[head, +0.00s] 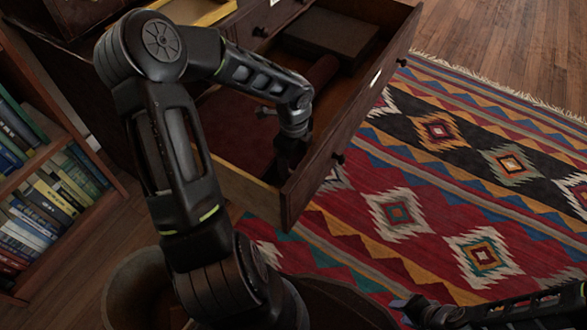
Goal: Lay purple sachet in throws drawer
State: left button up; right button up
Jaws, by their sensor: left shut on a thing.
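The open wooden drawer (345,143) is pulled out toward the rug, with a pale label and dark knobs on its front. My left arm reaches over it. My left gripper (284,172) is down inside, close to the inner face of the drawer front, and is shut. The purple sachet cannot be made out; what the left gripper holds is hidden by the dark fingers and shadow. My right gripper (402,304) is low at the bottom right, over the rug and away from the drawer; its jaw opening is unclear.
A dark flat box (330,33) and a dark red roll (322,72) lie toward the far end of the drawer. Another partly open drawer (205,12) is at the top. A bookshelf (75,215) stands at left. A patterned rug (440,190) covers the floor at right.

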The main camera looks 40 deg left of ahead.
aim_at(293, 162)
pick_arm(q)
jog(key=shift+f+b, duration=1)
jog(key=shift+f, duration=0.9)
jog(key=shift+f, duration=0.15)
jog(key=o, duration=1.3)
jog(key=shift+o, duration=0.2)
notch_tip(293, 162, up, 12)
jog(key=p, duration=0.6)
jog(key=shift+f, duration=0.25)
jog(key=shift+r, duration=0.45)
